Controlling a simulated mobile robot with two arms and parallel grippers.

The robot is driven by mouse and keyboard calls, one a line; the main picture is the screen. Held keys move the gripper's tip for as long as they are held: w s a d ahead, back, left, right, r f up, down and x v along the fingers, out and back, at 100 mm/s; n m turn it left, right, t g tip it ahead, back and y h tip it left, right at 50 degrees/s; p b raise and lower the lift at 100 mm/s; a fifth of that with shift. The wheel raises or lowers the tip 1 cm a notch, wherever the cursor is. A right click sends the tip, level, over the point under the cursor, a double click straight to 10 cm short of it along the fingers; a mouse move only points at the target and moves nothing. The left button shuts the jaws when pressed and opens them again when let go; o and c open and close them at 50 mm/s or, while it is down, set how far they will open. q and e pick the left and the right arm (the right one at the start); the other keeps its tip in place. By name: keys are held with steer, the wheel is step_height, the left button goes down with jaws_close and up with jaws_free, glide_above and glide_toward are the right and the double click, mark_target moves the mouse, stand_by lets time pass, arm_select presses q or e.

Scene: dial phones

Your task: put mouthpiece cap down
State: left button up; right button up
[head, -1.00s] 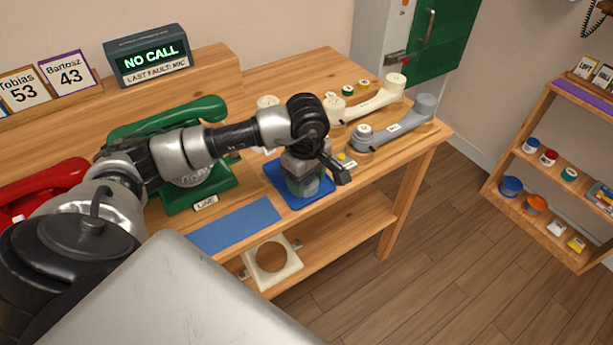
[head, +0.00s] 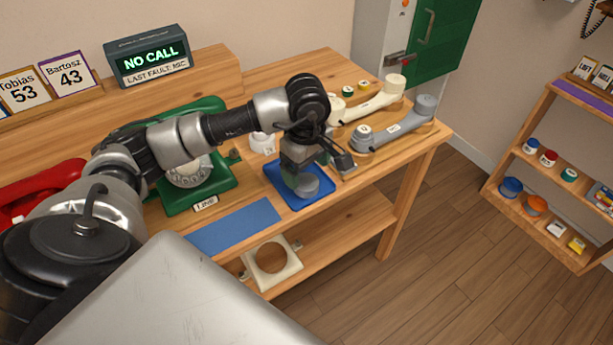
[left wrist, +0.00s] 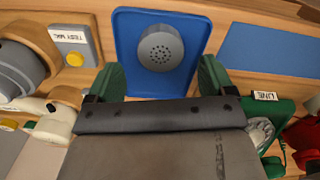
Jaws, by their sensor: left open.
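The grey mouthpiece cap (head: 306,186) lies on the blue tray (head: 287,200) near the table's front edge. In the left wrist view the cap (left wrist: 160,48) shows its round face with small holes upward, and the tray (left wrist: 128,75) has bare blue around it. My left gripper (head: 302,172) is above the tray, partly covering the cap in the head view. In the left wrist view its green-padded fingers (left wrist: 160,78) are spread apart, with nothing between them. The cap looks apart from both fingers. My right gripper is not in view.
A grey handset (head: 395,127) and a cream handset (head: 375,103) lie right of the tray. The green phone (head: 205,190) stands to its left, behind a flat blue mat (head: 235,225). A yellow TEST MIC button (left wrist: 75,59) is beside the tray.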

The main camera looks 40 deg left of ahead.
mark_target(307, 182)
arm_select(q)
step_height(307, 182, up, 8)
steer(key=shift+r, duration=0.15)
steer(key=shift+s, duration=0.1)
stand_by(0.5)
